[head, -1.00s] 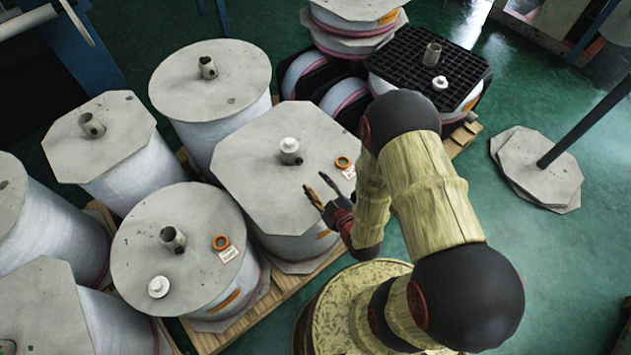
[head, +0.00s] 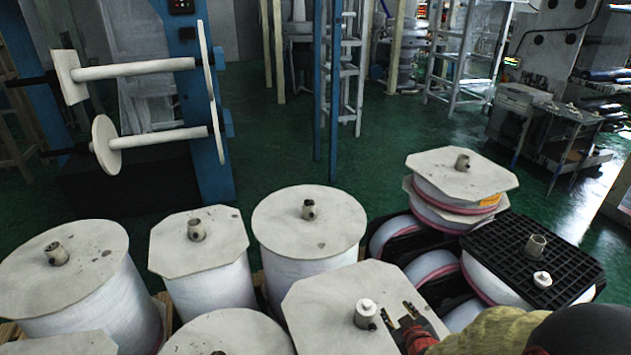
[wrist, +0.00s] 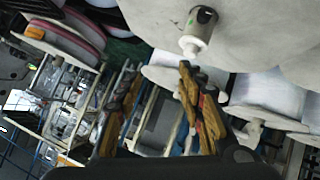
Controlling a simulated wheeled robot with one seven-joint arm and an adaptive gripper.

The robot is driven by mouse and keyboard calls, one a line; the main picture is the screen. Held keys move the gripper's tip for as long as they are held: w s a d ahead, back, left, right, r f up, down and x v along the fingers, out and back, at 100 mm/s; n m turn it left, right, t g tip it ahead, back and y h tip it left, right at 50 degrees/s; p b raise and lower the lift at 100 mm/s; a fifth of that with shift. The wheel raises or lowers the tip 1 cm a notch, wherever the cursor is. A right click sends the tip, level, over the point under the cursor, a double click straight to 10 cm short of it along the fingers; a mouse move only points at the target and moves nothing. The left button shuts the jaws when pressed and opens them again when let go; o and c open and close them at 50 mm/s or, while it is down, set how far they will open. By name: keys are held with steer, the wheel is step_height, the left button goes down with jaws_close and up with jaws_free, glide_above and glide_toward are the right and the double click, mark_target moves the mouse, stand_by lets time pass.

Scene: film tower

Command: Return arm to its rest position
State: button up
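My gripper (head: 398,314) is at the lower right of centre in the head view, beside the capped stub (head: 366,314) on the nearest octagonal reel (head: 320,300). Its two fingers are apart, with nothing seen between them. Part of my arm shows at the lower right corner; the rest is out of frame. In the wrist view the gripper's fingers (wrist: 157,75) are spread, with open space between them. A reel top with a capped stub (wrist: 198,32) fills the upper right of that turned view, close to the fingertips.
Several white film reels (head: 205,265) stand close together along the bottom. A black grid pallet (head: 510,258) with a white cap (head: 542,279) lies at right. Stacked reels (head: 462,175) stand behind it. A blue frame (head: 205,165) stands far left.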

steer(key=s+r+m+g, duration=0.1)
steer(key=s+r, duration=0.2)
steer(key=r, duration=0.4)
steer(key=s+r+m+g, duration=0.1)
steer(key=s+r+m, duration=0.15)
steer(key=r, duration=0.45)
steer(key=s+a+r+g, duration=0.1)
steer(key=s+r, duration=0.2)
steer(key=s, duration=0.3)
steer(key=s+a+r+m+g, duration=0.1)
steer(key=s+r, duration=0.2)
steer(key=s, duration=0.3)
steer(key=s+a+r+m+g, duration=0.1)
steer(key=s+a+r, duration=0.1)
steer(key=s+r, duration=0.2)
steer(key=s, duration=0.3)
steer(key=shift+g, duration=0.3)
